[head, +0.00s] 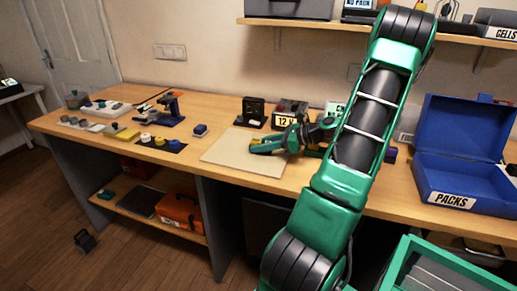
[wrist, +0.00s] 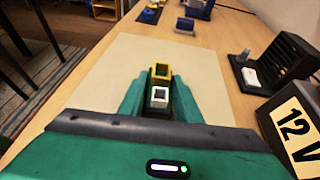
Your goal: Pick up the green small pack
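My gripper (head: 258,146) reaches low over the pale mat (head: 222,157) at the middle of the workbench. In the wrist view its two green fingers (wrist: 160,84) stand on either side of a small thing with a yellow square frame (wrist: 162,72) and a white-edged dark socket (wrist: 159,92). Whether the fingers touch it is not clear, and its lower part is hidden by my gripper. I cannot make out a separate green small pack; green parts here blend with my green fingers.
A blue open box marked PACKS (head: 450,175) stands at the right. A 12 V box (head: 285,118) and a black stand (head: 252,110) are behind the mat. A yellow block (head: 127,134) and small parts (head: 160,141) lie left. The mat's left part is clear.

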